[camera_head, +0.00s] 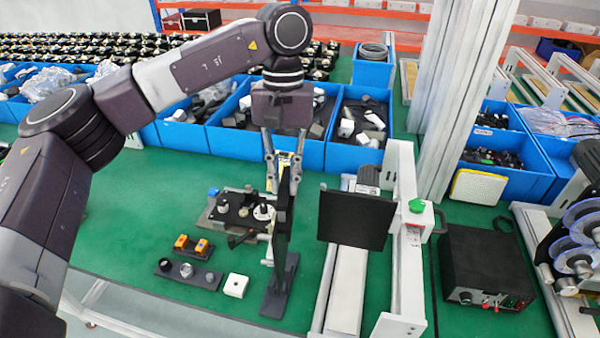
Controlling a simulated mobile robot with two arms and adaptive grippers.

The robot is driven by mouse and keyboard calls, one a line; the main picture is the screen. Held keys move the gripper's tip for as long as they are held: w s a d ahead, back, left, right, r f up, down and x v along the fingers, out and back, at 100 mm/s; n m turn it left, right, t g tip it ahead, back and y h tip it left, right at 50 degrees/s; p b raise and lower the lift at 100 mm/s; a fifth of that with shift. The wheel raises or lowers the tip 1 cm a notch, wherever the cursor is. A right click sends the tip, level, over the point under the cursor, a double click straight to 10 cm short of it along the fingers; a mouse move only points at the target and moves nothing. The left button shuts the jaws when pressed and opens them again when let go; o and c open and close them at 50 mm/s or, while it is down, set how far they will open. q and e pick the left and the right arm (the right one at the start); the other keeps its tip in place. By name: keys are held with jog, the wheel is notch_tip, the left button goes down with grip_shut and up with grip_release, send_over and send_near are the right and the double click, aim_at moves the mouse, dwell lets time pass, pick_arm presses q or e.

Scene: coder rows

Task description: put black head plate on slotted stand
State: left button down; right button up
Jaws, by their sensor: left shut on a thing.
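My left gripper (283,188) points down over the green bench and is shut on a black plate (282,228), which is seen nearly edge-on and upright. The plate's lower edge is just above or in a dark stand (275,302) with a long flat base. I cannot tell whether the plate sits in a slot, as the slot is hidden behind it. A second, square black plate (357,221) faces me to the right, at the white linear fixture. My right gripper is not in view.
A small dark fixture (222,212), orange parts (191,245), a black strip with knobs (188,273) and a white block (236,285) lie left of the stand. Blue bins (235,143) line the back. A white rail and post (404,230) and a black power box (484,268) stand right.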

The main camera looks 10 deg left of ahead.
aim_at(282, 227)
pick_arm(q)
jog(key=shift+s+a+f+m, duration=0.1)
jog(key=shift+s+a+m, duration=0.25)
jog(key=shift+a+m, duration=0.25)
jog(key=shift+f+m+b, duration=0.3)
jog(key=shift+f+b, duration=0.85)
jog(key=shift+f, duration=0.9)
jog(key=shift+f+b, duration=1)
jog(key=shift+f, duration=0.1)
jog(key=shift+s+f, duration=0.1)
jog(key=shift+f, duration=0.05)
jog(key=shift+f+b, duration=0.6)
